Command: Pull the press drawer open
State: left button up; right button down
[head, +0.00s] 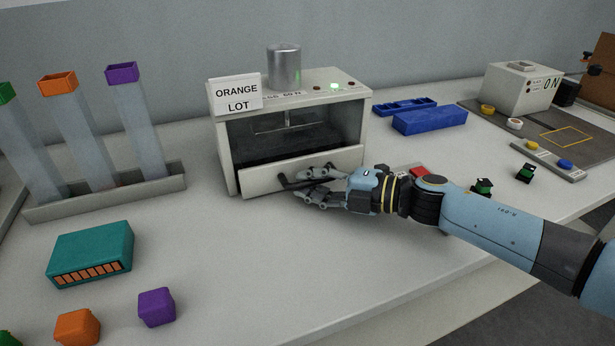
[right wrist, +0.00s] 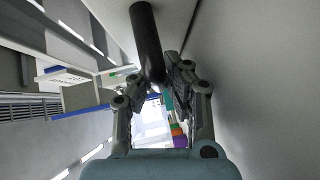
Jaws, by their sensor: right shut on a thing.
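The press (head: 361,115) is a pale box with a dark open chamber, a metal cylinder (head: 284,66) on top and a sign reading "ORANGE LOT" (head: 237,95). Its drawer front (head: 262,181) is the pale panel below the chamber, at or close to the press face. A dark bar handle (head: 288,184) crosses the drawer front. My right gripper (head: 312,184) is shut on the handle; its fingers hide the handle's right part. In the right wrist view the handle (right wrist: 146,38) runs between the fingertips (right wrist: 165,82). My left gripper is out of view.
A rack (head: 110,197) with several clear tubes stands left. A teal box (head: 92,252) and orange (head: 77,327) and purple (head: 157,307) blocks lie front left. Blue trays (head: 430,120) and small green-black parts (head: 482,187) lie right. The table before the drawer is clear.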

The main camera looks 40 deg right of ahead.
jog(key=s+a+p, duration=0.1)
jog(key=s, duration=0.3)
jog(key=s+a+p, duration=0.1)
jog(key=s, duration=0.4)
jog(key=s+a+p, duration=0.1)
jog(key=s, duration=0.3)
jog(key=shift+s+a+r, duration=0.2)
jog(key=shift+r, duration=0.05)
jog(key=c, duration=1.6)
grip_release()
jog(key=shift+c, duration=0.2)
jog(key=shift+o, duration=0.2)
jog(key=shift+s+d, duration=0.1)
jog(key=shift+s, duration=0.05)
jog(key=shift+f, duration=0.1)
jog(key=shift+s, duration=0.1)
jog(key=v, duration=1.1)
jog(key=shift+s+d, duration=0.25)
jog(key=shift+d, duration=0.05)
